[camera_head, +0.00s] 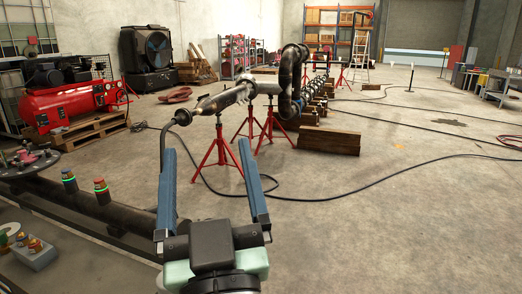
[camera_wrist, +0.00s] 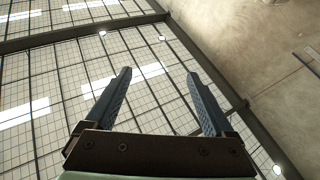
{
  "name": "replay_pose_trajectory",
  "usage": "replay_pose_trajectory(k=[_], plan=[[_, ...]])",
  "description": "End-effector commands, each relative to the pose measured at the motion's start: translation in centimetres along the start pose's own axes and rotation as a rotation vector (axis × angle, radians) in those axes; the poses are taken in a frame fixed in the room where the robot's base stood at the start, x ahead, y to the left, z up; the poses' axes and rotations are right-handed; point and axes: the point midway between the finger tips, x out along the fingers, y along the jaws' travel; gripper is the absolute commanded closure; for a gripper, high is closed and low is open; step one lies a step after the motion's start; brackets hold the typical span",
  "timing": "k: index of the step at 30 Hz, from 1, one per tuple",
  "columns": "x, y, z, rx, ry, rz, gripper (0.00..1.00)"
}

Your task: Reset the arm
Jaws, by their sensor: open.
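My gripper (camera_head: 207,184) is in the lower middle of the head view, with its two blue fingers pointing up and away from the body. The fingers are well apart with nothing between them. In the wrist view my gripper (camera_wrist: 158,98) also shows open and empty, against the ceiling. A flanged pipe assembly (camera_head: 226,99) on red stands (camera_head: 222,147) stands beyond the fingers in the head view. Its near end appears just above the left fingertip, with clear floor between.
A dark pipe (camera_head: 105,208) runs along the left below a round flange (camera_head: 28,163). Two small cylinders with green bands, one blue-topped (camera_head: 69,180) and one red-topped (camera_head: 102,191), stand near it. A red compressor (camera_head: 65,100) is behind. Cables cross the open floor (camera_head: 400,220) at right.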

Motion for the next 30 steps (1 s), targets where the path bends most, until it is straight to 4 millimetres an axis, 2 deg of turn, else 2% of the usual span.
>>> replay_pose_trajectory(k=[1, 3, 11, 12, 17, 24, 30], plan=[[0.6, 1.1, -3.4, -0.015, 0.066, 0.034, 0.12], [0.9, 2.4, -6.9, -0.029, 0.135, 0.075, 0.12], [-0.1, 5.8, -18.4, -0.057, 0.359, 0.202, 0.12], [0.9, 5.8, -19.3, -0.053, 0.343, 0.196, 0.12], [2.5, 6.0, -22.2, -0.053, 0.339, 0.194, 0.12], [5.3, 6.4, -27.5, -0.053, 0.337, 0.192, 0.12], [6.4, 6.5, -29.6, -0.053, 0.336, 0.191, 0.12]])
